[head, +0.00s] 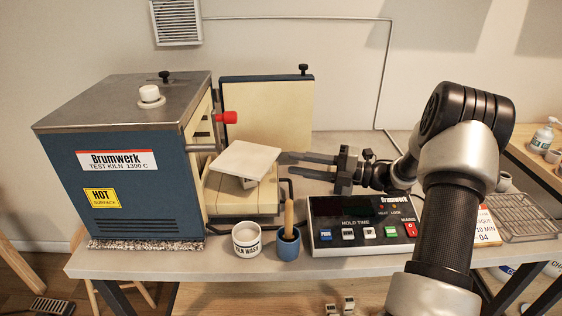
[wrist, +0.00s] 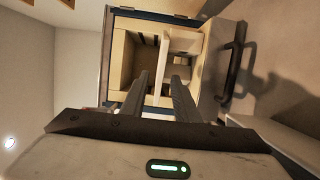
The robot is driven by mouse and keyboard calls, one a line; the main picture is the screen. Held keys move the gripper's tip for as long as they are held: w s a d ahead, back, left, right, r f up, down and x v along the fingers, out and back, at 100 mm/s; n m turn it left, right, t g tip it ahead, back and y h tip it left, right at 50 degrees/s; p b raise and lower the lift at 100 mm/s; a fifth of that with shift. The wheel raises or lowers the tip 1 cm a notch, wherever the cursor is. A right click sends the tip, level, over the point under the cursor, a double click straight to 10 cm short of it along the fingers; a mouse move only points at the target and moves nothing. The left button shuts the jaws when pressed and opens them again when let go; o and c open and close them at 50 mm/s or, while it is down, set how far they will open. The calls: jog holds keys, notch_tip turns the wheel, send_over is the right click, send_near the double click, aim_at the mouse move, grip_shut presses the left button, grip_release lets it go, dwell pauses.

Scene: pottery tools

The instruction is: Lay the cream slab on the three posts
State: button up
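The cream slab (head: 247,159) is a thin square plate at the kiln's open front, above the cream shelf. At least one short pale post (head: 248,183) shows under it; the slab hides the others. In the wrist view the slab (wrist: 163,62) is seen edge-on, with pale post shapes (wrist: 182,60) beside it. My gripper (head: 284,163) comes from the right with its fingers apart, tips close to the slab's right edge. In the wrist view the slab's near edge lies in line with the gap between the fingers (wrist: 161,78). I cannot tell whether they touch it.
The blue kiln (head: 120,175) stands left, its door (head: 268,110) behind the slab. A white wash jar (head: 247,240), a blue cup with a brush (head: 288,245) and a control box (head: 362,222) stand in front. A wire rack (head: 522,222) lies right.

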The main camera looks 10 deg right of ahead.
jog(key=shift+v, duration=2)
